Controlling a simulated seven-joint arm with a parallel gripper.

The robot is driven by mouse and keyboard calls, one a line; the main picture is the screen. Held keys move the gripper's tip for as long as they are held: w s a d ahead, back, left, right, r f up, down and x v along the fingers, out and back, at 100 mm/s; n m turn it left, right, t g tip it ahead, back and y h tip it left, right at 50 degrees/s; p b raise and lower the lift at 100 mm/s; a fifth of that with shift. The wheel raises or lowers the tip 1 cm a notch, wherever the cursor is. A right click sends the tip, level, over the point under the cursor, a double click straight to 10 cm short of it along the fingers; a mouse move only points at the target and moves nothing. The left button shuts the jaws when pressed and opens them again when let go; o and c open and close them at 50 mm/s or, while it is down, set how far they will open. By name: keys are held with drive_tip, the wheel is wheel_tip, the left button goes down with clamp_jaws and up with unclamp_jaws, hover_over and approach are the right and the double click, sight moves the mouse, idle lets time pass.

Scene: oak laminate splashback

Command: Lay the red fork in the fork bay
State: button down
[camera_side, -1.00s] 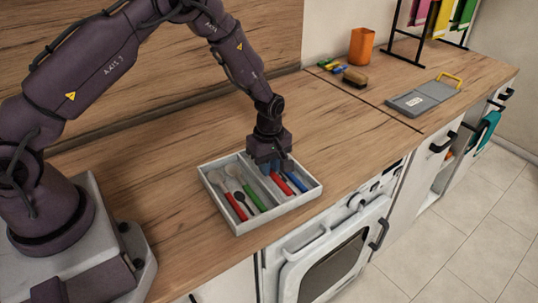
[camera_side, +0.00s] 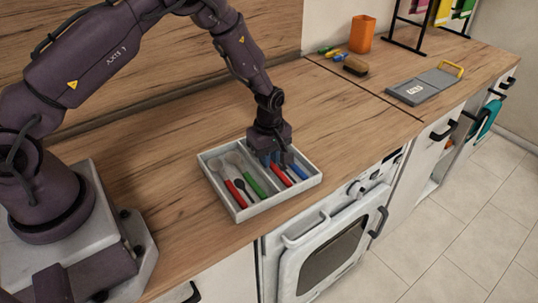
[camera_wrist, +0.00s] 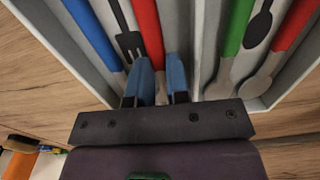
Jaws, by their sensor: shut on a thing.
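The grey cutlery tray (camera_side: 240,217) sits on the oak worktop. My gripper (camera_wrist: 160,80) reaches down into its right part in the side view, with blue fingertips shut around the narrow grey neck of the red fork (camera_wrist: 147,30). Its red handle also shows in the side view (camera_side: 283,176). The fork's head is hidden by my gripper. A black fork (camera_wrist: 127,38) lies beside it, and a blue-handled piece (camera_wrist: 92,35) lies further left in the wrist view. Whether the red fork touches the tray floor, I cannot tell.
Spoons with green (camera_wrist: 236,25), black (camera_wrist: 259,25) and red (camera_wrist: 295,22) handles fill the other side of the tray. A brush (camera_side: 355,67), an orange cup (camera_side: 362,35) and a grey board (camera_side: 425,87) stand further right. The worktop behind the tray is clear.

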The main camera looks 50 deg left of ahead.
drive_tip(key=shift+f, duration=0.35)
drive_tip(key=c, duration=1)
unclamp_jaws()
wheel_tip(320, 180, up, 13)
